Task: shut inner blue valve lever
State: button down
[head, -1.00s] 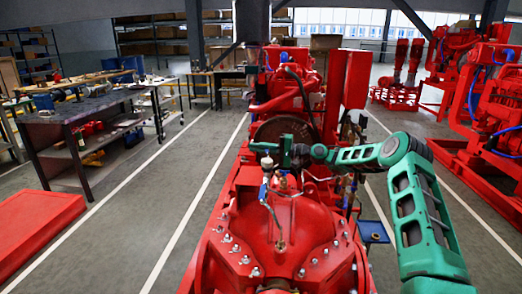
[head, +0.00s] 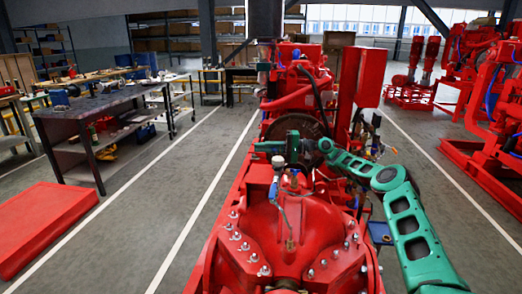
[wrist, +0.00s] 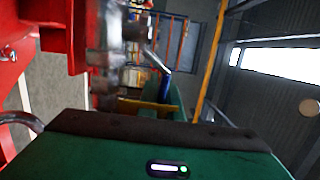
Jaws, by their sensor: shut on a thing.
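My gripper (head: 286,147) is over the red pumpset (head: 262,225), close to a small valve and gauge group. In the wrist view a blue valve lever (wrist: 165,86) on a bent metal shank lies against a green finger of my gripper, which is shut on it. The grip itself is partly hidden. A second bit of blue shows just under my gripper; which lever is held is hard to see there.
A dark workbench (head: 100,110) stands at left, with a low red block (head: 45,222) on the floor before it. More red pumps (head: 410,85) stand at right. A clear floor lane runs left of the pumpset. Pipes and fittings crowd the valve.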

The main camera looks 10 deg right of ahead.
jog(key=shift+w+f, duration=0.1)
jog(key=shift+f, duration=0.2)
jog(key=c, duration=1.9)
grip_release()
jog(key=shift+w+f, duration=0.1)
jog(key=d, duration=0.7)
jog(key=s+d, duration=0.1)
jog(key=d, duration=0.3)
jog(key=shift+s, duration=0.1)
jog(key=shift+c, duration=0.7)
